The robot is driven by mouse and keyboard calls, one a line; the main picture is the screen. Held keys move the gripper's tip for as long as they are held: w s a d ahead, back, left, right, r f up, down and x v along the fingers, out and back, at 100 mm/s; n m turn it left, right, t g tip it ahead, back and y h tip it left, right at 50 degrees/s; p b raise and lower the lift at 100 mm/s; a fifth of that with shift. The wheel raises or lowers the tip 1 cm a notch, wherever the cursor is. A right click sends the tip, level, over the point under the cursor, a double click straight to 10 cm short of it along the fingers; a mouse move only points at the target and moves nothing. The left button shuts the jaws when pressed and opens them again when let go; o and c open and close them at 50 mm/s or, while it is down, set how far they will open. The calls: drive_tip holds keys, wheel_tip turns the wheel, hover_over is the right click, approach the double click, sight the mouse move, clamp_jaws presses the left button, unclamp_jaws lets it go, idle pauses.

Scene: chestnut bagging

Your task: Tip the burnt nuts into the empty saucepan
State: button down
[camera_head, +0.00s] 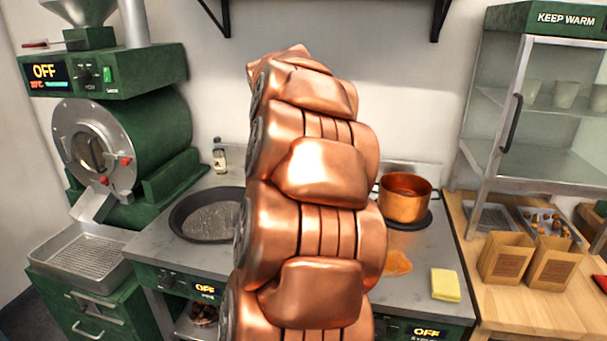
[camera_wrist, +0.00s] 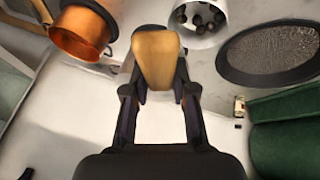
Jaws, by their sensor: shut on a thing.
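My gripper (camera_wrist: 157,88) is shut on a tan wooden handle (camera_wrist: 155,52) in the wrist view. Just beyond it is a pale round vessel (camera_wrist: 201,39) with several dark round nuts (camera_wrist: 200,16) inside; I cannot tell whether the handle joins it. The copper saucepan (camera_head: 404,206) sits on the right burner in the head view, its visible inside bare copper. It also shows at the upper left of the wrist view (camera_wrist: 80,37), apart from my gripper. My copper arm hides my gripper, the handle and the pale vessel in the head view.
A dark pan (camera_head: 190,232) with a mesh-like inside is on the left burner. A yellow sponge (camera_head: 445,284) and a flat orange patch (camera_head: 397,262) lie in front of the saucepan. The green roaster (camera_head: 125,130) stands left; paper bags (camera_head: 507,258) and the warming cabinet (camera_head: 535,110) stand right.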

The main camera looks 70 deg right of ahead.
drive_tip(key=shift+s+d+r+m+t+y+p, duration=0.2)
drive_tip(key=shift+s+d+r+t+y, duration=0.1)
drive_tip(key=shift+s+t, duration=0.3)
drive_tip(key=shift+s+d+r+m+t+y+p, duration=0.15)
drive_tip(key=shift+s+r+t+y, duration=0.15)
drive_tip(key=shift+s+t, duration=0.25)
drive_tip(key=shift+w+r, duration=0.1)
drive_tip(key=shift+r, duration=1.35)
